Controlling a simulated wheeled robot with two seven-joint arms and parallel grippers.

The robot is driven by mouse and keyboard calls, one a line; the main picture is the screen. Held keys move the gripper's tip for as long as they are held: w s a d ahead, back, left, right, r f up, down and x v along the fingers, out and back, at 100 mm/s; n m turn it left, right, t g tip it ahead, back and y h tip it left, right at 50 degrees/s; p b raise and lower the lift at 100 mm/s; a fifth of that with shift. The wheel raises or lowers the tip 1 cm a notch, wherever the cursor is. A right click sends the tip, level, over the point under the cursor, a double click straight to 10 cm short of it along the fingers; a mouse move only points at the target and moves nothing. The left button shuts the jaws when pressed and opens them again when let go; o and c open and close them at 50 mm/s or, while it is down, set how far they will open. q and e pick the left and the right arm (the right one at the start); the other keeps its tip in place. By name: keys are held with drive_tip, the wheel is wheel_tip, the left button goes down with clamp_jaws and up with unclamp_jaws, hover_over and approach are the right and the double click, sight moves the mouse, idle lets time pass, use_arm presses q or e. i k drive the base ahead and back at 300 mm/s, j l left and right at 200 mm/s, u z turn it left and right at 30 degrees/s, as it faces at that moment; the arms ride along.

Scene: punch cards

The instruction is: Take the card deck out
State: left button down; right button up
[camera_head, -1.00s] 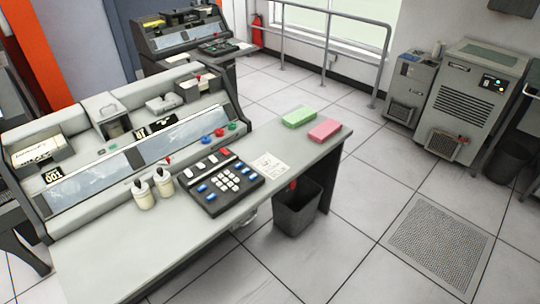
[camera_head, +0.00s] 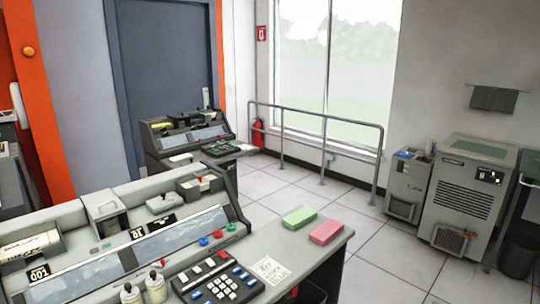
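A green block (camera_head: 299,218) and a pink block (camera_head: 326,232), which look like card decks, lie side by side on the right end of the grey desk (camera_head: 305,262). A cream stack that may be cards (camera_head: 30,248) sits in the tray at the left end of the console (camera_head: 150,245). I cannot tell which of these is the task's deck. Neither of my grippers shows in the head view.
A keypad (camera_head: 218,283), two white bottles (camera_head: 143,290) and a paper sheet (camera_head: 268,269) are on the desk. A second console (camera_head: 185,140) stands behind. A metal railing (camera_head: 320,150) runs along the window. Grey machines (camera_head: 465,190) stand at right. The tiled floor between is open.

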sight(32, 245)
drive_tip(key=u, duration=1.5)
